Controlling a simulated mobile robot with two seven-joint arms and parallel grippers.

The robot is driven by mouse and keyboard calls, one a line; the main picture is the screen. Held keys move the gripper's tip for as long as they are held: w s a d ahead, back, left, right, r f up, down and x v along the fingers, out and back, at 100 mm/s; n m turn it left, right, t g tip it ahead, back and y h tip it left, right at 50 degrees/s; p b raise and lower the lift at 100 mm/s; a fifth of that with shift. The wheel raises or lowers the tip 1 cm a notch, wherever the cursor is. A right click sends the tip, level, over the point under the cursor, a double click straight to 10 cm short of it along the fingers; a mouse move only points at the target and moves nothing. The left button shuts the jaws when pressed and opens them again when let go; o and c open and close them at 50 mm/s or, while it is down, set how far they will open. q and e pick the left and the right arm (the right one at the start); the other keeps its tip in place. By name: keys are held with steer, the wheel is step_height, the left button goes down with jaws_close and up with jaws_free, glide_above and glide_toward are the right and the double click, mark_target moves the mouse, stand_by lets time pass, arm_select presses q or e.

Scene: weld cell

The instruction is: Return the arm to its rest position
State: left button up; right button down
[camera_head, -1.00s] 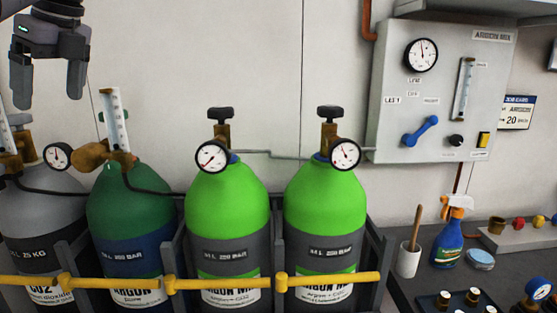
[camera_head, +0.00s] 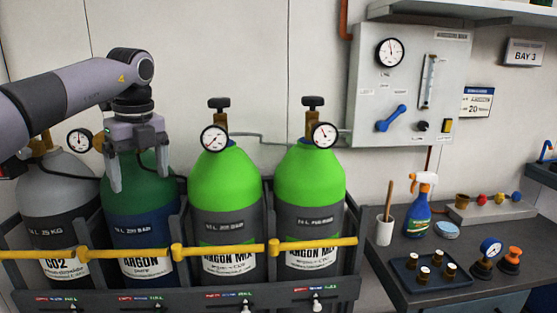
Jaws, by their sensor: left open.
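My left gripper (camera_head: 140,172) hangs fingers down in front of the dark green and blue argon cylinder (camera_head: 122,228). Its two fingers are apart with nothing between them. It hides that cylinder's top and valve. My left arm (camera_head: 70,88) comes in from the left edge, across the space above the grey CO2 cylinder (camera_head: 55,195). My right gripper is not in the picture.
Two bright green argon mix cylinders (camera_head: 222,185) (camera_head: 308,180) stand to the right behind a yellow bar (camera_head: 215,251). A grey gas panel (camera_head: 372,105) is on the wall. The bench (camera_head: 400,268) holds a spray bottle (camera_head: 418,215) and a dark tray (camera_head: 449,282).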

arm_select(q)
steer(key=s+d+f+m+g+h, duration=0.1)
steer(key=s+d+f+m+h, duration=0.25)
steer(key=d+f, duration=0.7)
steer(key=s+d+f+m+g+h, duration=0.2)
steer(key=d+f+h, duration=0.2)
steer(key=d+f, duration=0.65)
steer(key=s+d+f+n+t+h, duration=0.1)
steer(key=s+d+n+t+h, duration=0.15)
steer(key=s+d+h, duration=0.4)
steer(key=s+d+n+t+h, duration=0.25)
steer(key=d+h, duration=0.45)
steer(key=d, duration=0.4)
steer(key=s+a+f+n+t+y, duration=0.3)
steer(key=a+f+n+t+y, duration=0.9)
steer(key=a+n, duration=0.55)
steer(key=s+a+f+n+g+y, duration=0.4)
steer(key=s+a+f, duration=0.6)
steer(key=s, duration=0.3)
steer(key=shift+a+f+n+y, duration=0.2)
steer(key=shift+a+n+y, duration=0.5)
steer(key=shift+n+y, duration=0.15)
